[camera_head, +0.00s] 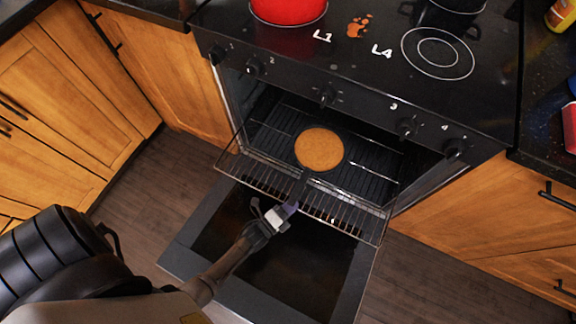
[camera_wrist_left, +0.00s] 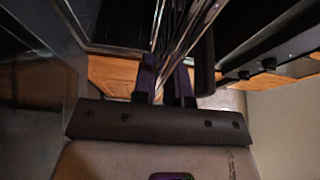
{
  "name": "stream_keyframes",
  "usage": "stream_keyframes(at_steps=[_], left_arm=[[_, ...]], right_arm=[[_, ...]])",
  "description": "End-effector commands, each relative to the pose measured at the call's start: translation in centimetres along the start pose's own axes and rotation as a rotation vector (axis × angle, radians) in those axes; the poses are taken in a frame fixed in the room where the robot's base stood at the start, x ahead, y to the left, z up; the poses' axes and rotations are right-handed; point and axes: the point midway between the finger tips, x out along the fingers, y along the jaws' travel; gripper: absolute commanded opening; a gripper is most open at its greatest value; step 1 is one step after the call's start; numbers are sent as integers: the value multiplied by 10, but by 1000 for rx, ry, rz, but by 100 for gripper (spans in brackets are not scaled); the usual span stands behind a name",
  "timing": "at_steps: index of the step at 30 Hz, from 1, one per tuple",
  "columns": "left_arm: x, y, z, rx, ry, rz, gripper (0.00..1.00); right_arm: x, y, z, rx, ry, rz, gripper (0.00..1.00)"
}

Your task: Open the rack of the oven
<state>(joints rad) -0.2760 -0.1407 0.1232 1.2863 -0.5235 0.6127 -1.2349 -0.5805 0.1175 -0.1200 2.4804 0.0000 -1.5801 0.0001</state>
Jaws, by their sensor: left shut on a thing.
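The oven door (camera_head: 185,243) is folded down open. The wire rack (camera_head: 262,180) sticks out of the oven over the door. A dark pan with a round brown food (camera_head: 319,148) stands on the rack, and its handle (camera_head: 298,188) points toward the front edge. My left gripper (camera_head: 287,209) is at the rack's front edge, close to the handle. In the left wrist view, the purple fingers (camera_wrist_left: 166,86) are closed around the rack's wires (camera_wrist_left: 178,40). A dark bar, which looks like the pan handle, is beside the fingers there. My right gripper is not in view.
The stove top above holds a red pot (camera_head: 288,8) and a dark pot (camera_head: 447,16). Knobs line the oven's front panel (camera_head: 328,97). Wooden cabinets (camera_head: 75,85) flank the oven. Bare floor (camera_head: 155,185) shows on both sides of the door.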

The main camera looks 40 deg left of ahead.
Motion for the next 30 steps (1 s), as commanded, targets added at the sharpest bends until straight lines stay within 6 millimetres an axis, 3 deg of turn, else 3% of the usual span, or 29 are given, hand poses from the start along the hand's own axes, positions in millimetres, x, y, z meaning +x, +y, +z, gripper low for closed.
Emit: stream_keyframes(at_steps=[13, 14, 21, 30], left_arm=[[-1, -1, -4, -1, 7, -4, 0], [-1, -1, -3, -1, 7, -4, 15], [-1, 0, -3, 0, 6, -2, 38], [-4, 0, -3, 0, 6, 1, 38]], right_arm=[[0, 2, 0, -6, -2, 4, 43], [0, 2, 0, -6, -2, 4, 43], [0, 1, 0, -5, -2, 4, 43], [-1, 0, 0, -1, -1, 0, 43]])
